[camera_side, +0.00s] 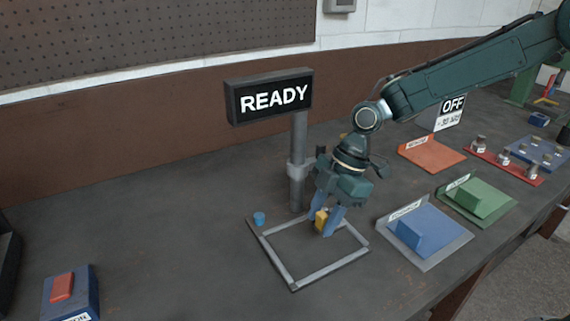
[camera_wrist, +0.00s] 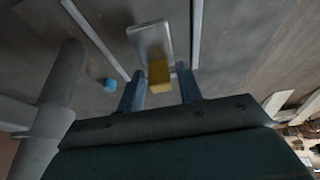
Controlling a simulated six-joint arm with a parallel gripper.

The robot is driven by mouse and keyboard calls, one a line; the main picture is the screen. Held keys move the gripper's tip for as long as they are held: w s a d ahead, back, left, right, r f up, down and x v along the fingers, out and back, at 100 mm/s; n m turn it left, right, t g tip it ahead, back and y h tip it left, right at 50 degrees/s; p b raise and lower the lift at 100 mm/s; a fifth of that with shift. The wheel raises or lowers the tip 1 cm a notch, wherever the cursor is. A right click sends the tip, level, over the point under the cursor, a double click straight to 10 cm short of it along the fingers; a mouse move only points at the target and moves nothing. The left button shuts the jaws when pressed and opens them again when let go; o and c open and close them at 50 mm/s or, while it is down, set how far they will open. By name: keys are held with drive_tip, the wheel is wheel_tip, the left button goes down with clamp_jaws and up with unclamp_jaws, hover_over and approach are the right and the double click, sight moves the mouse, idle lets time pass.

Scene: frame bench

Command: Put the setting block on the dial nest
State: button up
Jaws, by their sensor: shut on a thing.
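My gripper (camera_side: 329,228) points down over the grey rectangular frame (camera_side: 331,272) and is shut on a yellow block (camera_side: 321,219). In the wrist view the yellow block (camera_wrist: 159,75) shows between the two blue fingers (camera_wrist: 160,90), with a pale grey piece (camera_wrist: 150,40) just beyond it. I cannot tell whether the two are joined, nor whether the yellow block touches the bench. I cannot tell which thing is the setting block or the dial nest, because the small labels are unreadable.
A post (camera_side: 298,170) carrying a READY sign (camera_side: 270,96) stands close behind the frame. A blue knob (camera_side: 259,218) sits at the frame's left corner. Blue (camera_side: 440,256), green (camera_side: 492,212) and orange (camera_side: 430,154) trays lie to the right. The bench's left middle is clear.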

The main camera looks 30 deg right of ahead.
drive_tip(key=shift+f, duration=2.05)
drive_tip(key=shift+f, duration=0.1)
drive_tip(key=o, duration=1.1)
drive_tip(key=shift+c, duration=0.2)
drive_tip(key=v, duration=1.1)
drive_tip(key=shift+d+r, duration=0.2)
drive_tip(key=shift+r, duration=0.4)
